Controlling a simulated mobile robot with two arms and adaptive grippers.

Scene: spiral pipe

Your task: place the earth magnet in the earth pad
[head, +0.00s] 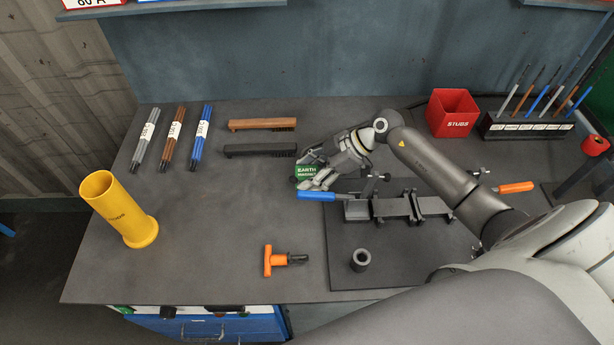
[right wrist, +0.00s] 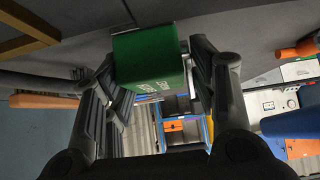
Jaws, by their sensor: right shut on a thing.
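The earth magnet (head: 306,172) is a green block with a white label reading "EARTH". My right gripper (head: 316,171) is shut on it, above the table near the left end of the grey fixture. In the right wrist view the green magnet (right wrist: 150,60) sits between the two dark fingers. I cannot make out a marked earth pad in either view; my arm and gripper cover part of the table. My left gripper is not in view.
A blue-handled tool (head: 317,195) lies just below the magnet. A dark plate (head: 345,235) bears the clamp fixture (head: 392,207) and a grey ring (head: 360,260). Two brushes (head: 262,151) lie behind. A yellow tube holder (head: 118,210) stands left. The table's middle left is clear.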

